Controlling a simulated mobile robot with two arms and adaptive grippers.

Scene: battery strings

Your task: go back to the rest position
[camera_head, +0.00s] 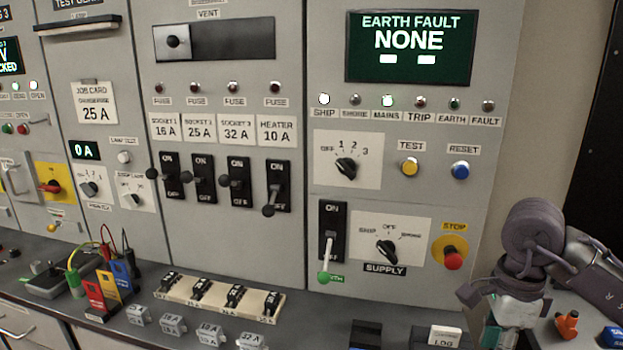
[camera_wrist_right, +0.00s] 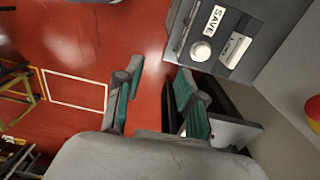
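My right gripper (camera_head: 502,335) hangs at the lower right of the head view, over the right end of the bench, with its fingers pointing down. In the right wrist view the same gripper (camera_wrist_right: 160,88) shows two teal-padded fingers with a clear gap between them, open and empty. Red floor and part of a dark object show beyond the fingertips. My left gripper is in neither view.
The grey panel (camera_head: 400,290) with switches and knobs stands behind the bench. A LOG label (camera_head: 444,336) and an orange item (camera_head: 567,323) lie near my right gripper. A grey box with a SAVE label (camera_wrist_right: 214,20) is close to the fingers in the wrist view.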

